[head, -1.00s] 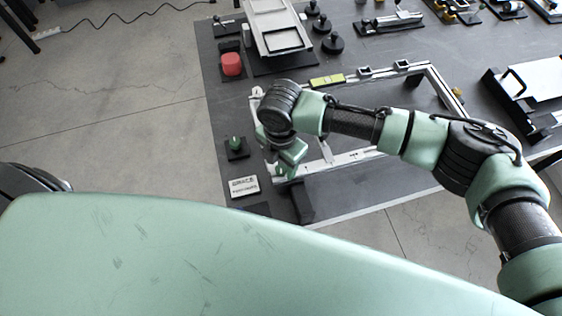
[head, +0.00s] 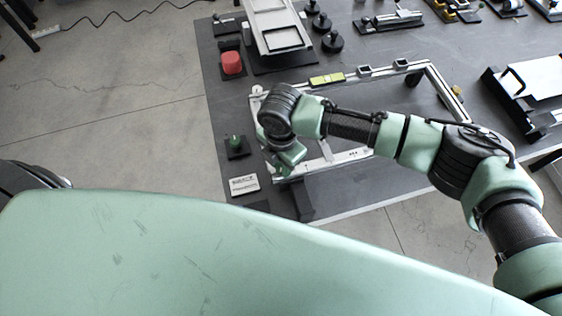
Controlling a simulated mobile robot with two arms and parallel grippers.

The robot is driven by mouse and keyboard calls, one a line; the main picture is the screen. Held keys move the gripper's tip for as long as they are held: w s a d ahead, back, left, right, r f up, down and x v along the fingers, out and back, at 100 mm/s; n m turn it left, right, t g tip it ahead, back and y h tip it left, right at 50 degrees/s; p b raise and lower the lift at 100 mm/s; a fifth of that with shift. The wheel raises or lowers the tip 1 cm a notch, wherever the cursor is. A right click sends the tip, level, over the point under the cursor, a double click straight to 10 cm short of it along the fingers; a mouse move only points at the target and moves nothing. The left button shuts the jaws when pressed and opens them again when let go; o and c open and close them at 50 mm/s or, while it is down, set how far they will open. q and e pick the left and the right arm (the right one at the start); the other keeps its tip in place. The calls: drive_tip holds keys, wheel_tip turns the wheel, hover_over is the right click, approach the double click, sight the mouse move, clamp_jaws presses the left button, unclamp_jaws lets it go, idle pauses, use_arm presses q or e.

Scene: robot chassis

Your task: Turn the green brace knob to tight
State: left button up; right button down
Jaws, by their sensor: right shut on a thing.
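My right gripper (head: 287,164) points down at the near left corner of the light metal frame (head: 345,156). It is shut on what seems to be the green brace knob, which my own green wrist and fingers hide, so its angle cannot be read. A small green dome-like piece (head: 236,142) on a black square base stands to the left, apart from the gripper. A white label plate (head: 244,184) lies in front of it; its print is too small to read surely. My left gripper is not in view.
A red block-like button (head: 232,63) and a grey tray (head: 280,27) stand toward the back left of the dark table (head: 350,191). A yellow-green level (head: 327,79) lies on the frame's far bar. A black block (head: 304,201) sits at the table's near edge.

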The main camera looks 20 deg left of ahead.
drive_tip(key=m+p, duration=0.3)
drive_tip(key=m, duration=0.2)
drive_tip(key=shift+s+r+m, duration=0.1)
drive_tip(key=shift+r+m, duration=0.05)
drive_tip(key=shift+m, duration=0.15)
drive_tip(key=m+p, duration=0.3)
drive_tip(key=m, duration=0.3)
drive_tip(key=shift+p, duration=0.3)
drive_tip(key=shift+m+p, duration=0.35)
drive_tip(key=shift+m, duration=1.65)
drive_tip(key=m, duration=0.5)
drive_tip(key=c, duration=1.1)
unclamp_jaws()
